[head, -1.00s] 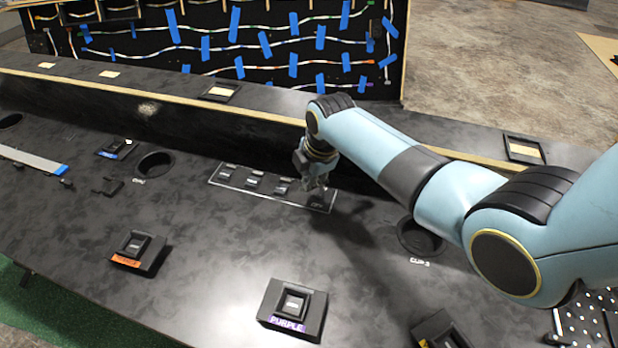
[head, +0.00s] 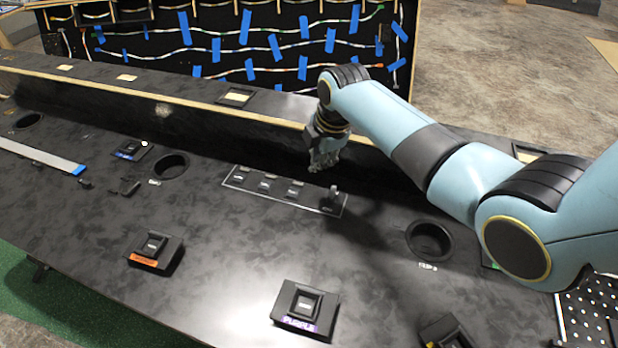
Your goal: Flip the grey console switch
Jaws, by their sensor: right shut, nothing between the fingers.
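A pale-outlined switch panel (head: 285,204) lies on the black console top, near the base of the raised back ledge. Several small dark switches with light labels sit in a row on it. At its right end a dark grey switch (head: 333,198) stands up taller than the others; I take it as the grey console switch. My right gripper (head: 318,165) is shut and empty. It hangs above and behind the panel's right end, apart from the switch. The fingertips are small and dark against the ledge. My left gripper is not in view.
A round cup hole (head: 430,240) is right of the panel, another (head: 171,166) left. Button boxes with orange (head: 155,250) and purple (head: 304,308) labels stand in front. The raised ledge (head: 200,112) runs behind. The console surface before the panel is clear.

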